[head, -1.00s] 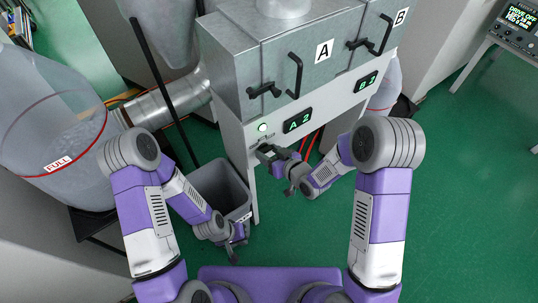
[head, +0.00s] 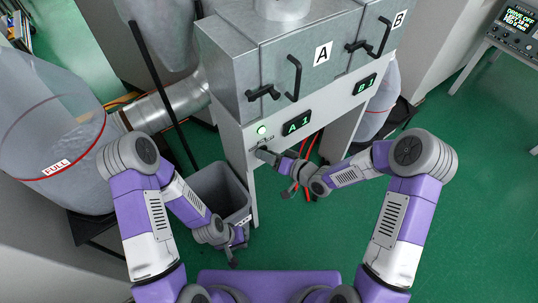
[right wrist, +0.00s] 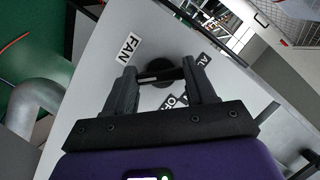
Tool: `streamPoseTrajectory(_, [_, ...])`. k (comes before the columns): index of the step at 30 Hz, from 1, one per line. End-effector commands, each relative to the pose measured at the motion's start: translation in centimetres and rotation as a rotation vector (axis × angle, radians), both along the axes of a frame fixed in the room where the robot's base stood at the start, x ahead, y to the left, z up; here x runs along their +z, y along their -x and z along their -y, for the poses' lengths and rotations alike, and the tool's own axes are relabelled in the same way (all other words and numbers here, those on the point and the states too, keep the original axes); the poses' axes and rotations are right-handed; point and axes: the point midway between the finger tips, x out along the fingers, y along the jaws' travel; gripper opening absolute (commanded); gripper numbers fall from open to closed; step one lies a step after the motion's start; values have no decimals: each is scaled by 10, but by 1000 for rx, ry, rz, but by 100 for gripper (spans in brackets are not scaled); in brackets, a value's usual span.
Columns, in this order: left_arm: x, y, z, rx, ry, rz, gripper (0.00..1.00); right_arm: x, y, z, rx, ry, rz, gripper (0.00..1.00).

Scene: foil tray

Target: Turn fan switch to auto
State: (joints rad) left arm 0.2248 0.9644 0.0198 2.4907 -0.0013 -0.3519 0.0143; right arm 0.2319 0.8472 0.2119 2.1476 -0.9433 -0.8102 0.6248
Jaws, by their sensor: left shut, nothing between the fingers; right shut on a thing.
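The fan switch (right wrist: 160,75) is a black knob with a bar on the pale front panel (right wrist: 105,85). In the right wrist view a FAN label (right wrist: 128,49) lies beside it, a partly hidden label starting AU (right wrist: 203,61) is to the right, and one starting O (right wrist: 172,102) is below. My right gripper (right wrist: 160,77) is shut on the switch's bar; the fingers cover parts of the labels. In the head view my right gripper (head: 265,155) is at the panel and hides the switch. My left gripper (head: 235,254) is shut, empty and low, by the grey bin.
Above the switch are a lit green lamp (head: 262,130) and displays reading A 1 (head: 296,123) and B 1 (head: 364,86). Black handles (head: 293,77) stick out above. The grey bin (head: 218,190) stands left of the panel's leg. Green floor is free at right.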

Motion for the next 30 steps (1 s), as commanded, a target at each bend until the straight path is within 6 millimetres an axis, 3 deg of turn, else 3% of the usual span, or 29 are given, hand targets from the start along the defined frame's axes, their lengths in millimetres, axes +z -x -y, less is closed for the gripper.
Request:
streamPoseTrajectory(12, [0, 0, 0, 0, 0, 0, 0, 0, 0, 0, -1, -8, -7, 25])
streamPoseTrajectory(13, [0, 0, 0, 0, 0, 0, 0, 0, 0, 0, -1, -8, -7, 57])
streamPoseTrajectory(18, [0, 0, 0, 0, 0, 0, 0, 0, 0, 0, 0, -7, -6, 81])
streamPoseTrajectory(26, [0, 0, 0, 0, 0, 0, 0, 0, 1, 0, 0, -7, -5, 81])
streamPoseTrajectory(30, [4, 0, 0, 0, 0, 0, 0, 4, 7, 10, -4, -6, -6, 81])
